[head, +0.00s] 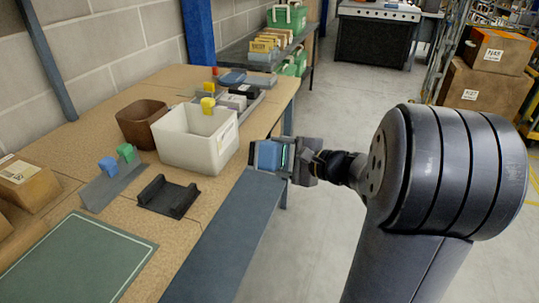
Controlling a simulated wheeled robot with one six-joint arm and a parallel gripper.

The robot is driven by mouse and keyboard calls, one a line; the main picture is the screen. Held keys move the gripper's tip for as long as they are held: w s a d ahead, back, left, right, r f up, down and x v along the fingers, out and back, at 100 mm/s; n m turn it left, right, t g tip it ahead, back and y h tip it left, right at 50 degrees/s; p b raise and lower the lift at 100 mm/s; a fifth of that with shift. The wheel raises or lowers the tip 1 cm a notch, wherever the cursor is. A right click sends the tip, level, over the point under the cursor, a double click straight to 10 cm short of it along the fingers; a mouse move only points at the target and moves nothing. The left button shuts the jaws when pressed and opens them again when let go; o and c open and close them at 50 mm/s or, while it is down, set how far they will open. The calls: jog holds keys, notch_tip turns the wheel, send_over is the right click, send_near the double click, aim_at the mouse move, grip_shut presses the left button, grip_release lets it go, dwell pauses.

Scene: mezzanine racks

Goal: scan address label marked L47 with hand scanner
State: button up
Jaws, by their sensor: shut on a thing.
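My gripper (272,146) is at the bench's right edge, right of the white bin, with its fingers pointing left. It is shut on a blue block-like thing (267,155), perhaps the hand scanner; the fingers hide part of it. White labels show on a brown carton (32,188) at the far left, and on the upper carton (499,50) and lower carton (487,88) at the upper right. Their print is too small to read surely, so I cannot tell which label is L47.
A white bin (182,151) and a brown bin (140,136) stand on the bench. An empty black cradle (168,197), a grey stand (113,184) with blue and green pieces, and a green mat (75,262) lie nearer. Open floor (345,110) lies beyond my arm.

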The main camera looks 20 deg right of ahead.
aim_at(251, 142)
jog(key=shift+w+d+r+m+t, duration=0.15)
jog(key=shift+w+r+m+t, duration=0.05)
jog(key=shift+r, duration=0.2)
jog(key=shift+w+d+r+m+t, duration=0.1)
jog(key=shift+w+r+m+t, duration=0.1)
jog(key=shift+r, duration=0.2)
jog(key=shift+w+a+r, duration=0.1)
jog(key=shift+w+a, duration=0.05)
jog(key=shift+a, duration=0.05)
jog(key=shift+w+a+p, duration=0.2)
jog(key=shift+w+a, duration=0.7)
jog(key=shift+a, duration=0.35)
jog(key=shift+w+a+p, duration=0.2)
jog(key=shift+w+a, duration=0.7)
jog(key=shift+a, duration=0.3)
jog(key=shift+w+a+b, duration=0.3)
jog(key=shift+w+a, duration=0.15)
jog(key=shift+a, duration=0.2)
jog(key=shift+d, duration=0.1)
jog(key=shift+s+d+b, duration=0.15)
jog(key=shift+s+d, duration=0.55)
jog(key=shift+d, duration=0.2)
jog(key=shift+s+d+b, duration=0.1)
jog(key=shift+s+d, duration=0.55)
jog(key=shift+d, duration=0.3)
jog(key=shift+s+d+b, duration=0.15)
jog(key=shift+s+d, duration=0.55)
jog(key=shift+d, duration=0.2)
